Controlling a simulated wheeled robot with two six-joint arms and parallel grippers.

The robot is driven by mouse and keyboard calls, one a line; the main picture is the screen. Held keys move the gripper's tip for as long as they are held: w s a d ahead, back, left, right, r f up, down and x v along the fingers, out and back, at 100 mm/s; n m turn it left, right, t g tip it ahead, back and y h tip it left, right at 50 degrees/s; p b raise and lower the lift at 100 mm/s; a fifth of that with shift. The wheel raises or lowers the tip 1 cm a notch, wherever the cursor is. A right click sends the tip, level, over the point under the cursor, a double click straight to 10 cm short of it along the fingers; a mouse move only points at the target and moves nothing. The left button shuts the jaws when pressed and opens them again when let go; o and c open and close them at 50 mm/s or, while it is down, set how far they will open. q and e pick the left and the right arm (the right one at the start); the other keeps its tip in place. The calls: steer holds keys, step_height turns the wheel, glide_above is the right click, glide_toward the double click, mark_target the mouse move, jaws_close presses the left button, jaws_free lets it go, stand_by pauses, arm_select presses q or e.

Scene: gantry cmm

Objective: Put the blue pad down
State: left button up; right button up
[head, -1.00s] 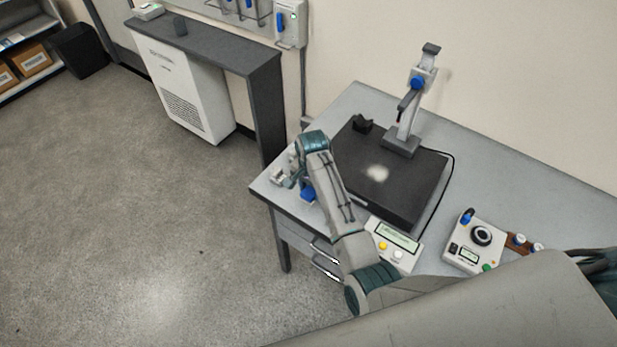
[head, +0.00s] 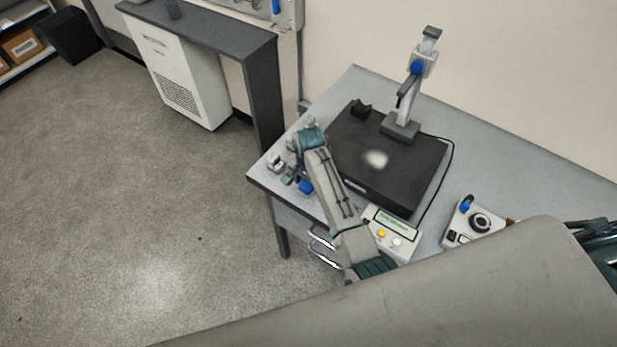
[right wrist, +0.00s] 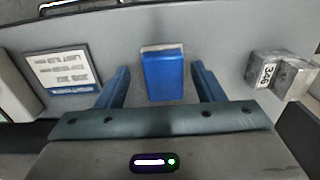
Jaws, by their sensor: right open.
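The blue pad (head: 305,187) lies on the grey table near its left front edge, partly beside my right arm in the head view. In the right wrist view the blue pad (right wrist: 163,76) is between the two fingers of my right gripper (right wrist: 160,70), with a visible gap on each side. The right gripper is open. In the head view the right gripper (head: 295,179) is small and partly hidden by its own wrist, close to the pad. My left gripper is not in view.
A silver block marked 346 (right wrist: 282,76) and a printed card (right wrist: 64,70) lie on either side of the pad. The black plate (head: 400,165) with a measuring stand (head: 408,95) is to the right. A control box (head: 393,233) sits at the front.

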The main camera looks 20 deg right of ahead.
steer(key=shift+w+r, duration=0.1)
steer(key=shift+r, duration=0.25)
step_height(320, 180, up, 11)
steer(key=b, duration=0.2)
steer(key=shift+s+b, duration=0.2)
steer(key=shift+b, duration=0.2)
steer(key=shift+d, duration=0.1)
